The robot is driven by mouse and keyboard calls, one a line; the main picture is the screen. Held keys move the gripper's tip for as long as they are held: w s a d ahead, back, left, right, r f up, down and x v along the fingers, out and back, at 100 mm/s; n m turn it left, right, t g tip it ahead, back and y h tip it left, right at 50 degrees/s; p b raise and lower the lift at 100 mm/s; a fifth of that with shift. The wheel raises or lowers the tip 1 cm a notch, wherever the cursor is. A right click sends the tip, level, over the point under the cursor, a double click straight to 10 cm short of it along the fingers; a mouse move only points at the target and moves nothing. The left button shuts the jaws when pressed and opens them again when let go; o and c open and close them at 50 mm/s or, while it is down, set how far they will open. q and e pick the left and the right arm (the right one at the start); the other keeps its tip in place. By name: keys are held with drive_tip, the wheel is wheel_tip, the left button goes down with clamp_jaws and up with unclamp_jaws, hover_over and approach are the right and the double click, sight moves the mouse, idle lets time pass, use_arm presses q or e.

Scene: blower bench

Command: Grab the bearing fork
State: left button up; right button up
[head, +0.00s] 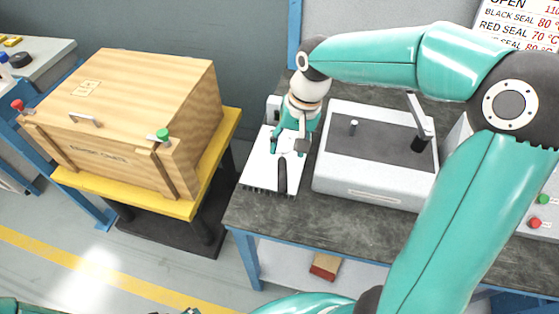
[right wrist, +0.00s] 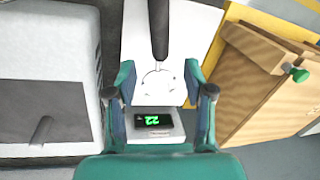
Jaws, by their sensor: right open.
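The bearing fork lies on a white plate (head: 259,166) on the bench. Its dark handle (head: 282,176) points toward the bench's front edge in the head view and shows at the top of the right wrist view (right wrist: 159,28). Thin curved lines at the handle's end in the wrist view look like its prongs; they are too fine to make out fully. My right gripper (head: 290,147) is open above the plate, at the handle's far end. My left gripper is not clearly seen.
A small box with a green "22" display (right wrist: 153,121) sits at the plate's end. A grey-white machine with a lever (head: 372,192) stands close on the right. A wooden crate (head: 150,100) stands on a yellow-topped stand (head: 215,165) to the left, across a gap.

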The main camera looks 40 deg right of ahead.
sight(283, 162)
drive_tip(key=shift+w+a+f, duration=0.1)
drive_tip(key=shift+a+f, duration=0.15)
drive_tip(key=shift+f, duration=0.8)
drive_tip(key=shift+a+f, duration=0.2)
drive_tip(key=shift+f, duration=0.9)
drive_tip(key=shift+w+a+f, duration=0.1)
drive_tip(key=shift+a+f, duration=0.15)
drive_tip(key=shift+f, duration=0.8)
drive_tip(key=shift+s, duration=0.1)
drive_tip(key=shift+c, duration=0.4)
clamp_jaws()
